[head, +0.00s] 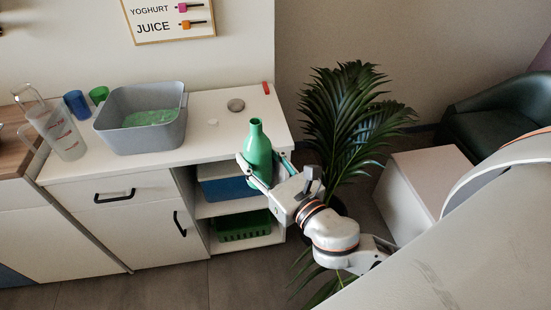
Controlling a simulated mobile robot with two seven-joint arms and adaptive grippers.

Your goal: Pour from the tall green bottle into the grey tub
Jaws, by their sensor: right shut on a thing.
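The tall green bottle (258,148) is upright in my right gripper (259,172), whose fingers are shut around its body. The bottle is in front of the right part of the counter's front edge. The grey tub (118,142) stands on the counter to the left of the bottle, with something green lying in its bottom. The gripper and bottle are well to the right of the tub and apart from it. The bottle's lower part is partly hidden by the gripper. My left gripper is not in view.
Left of the tub on the white counter (213,141) stand a clear measuring jug (66,139), a blue cup (77,104) and a green cup (99,95). A plant (345,115) stands right of the counter.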

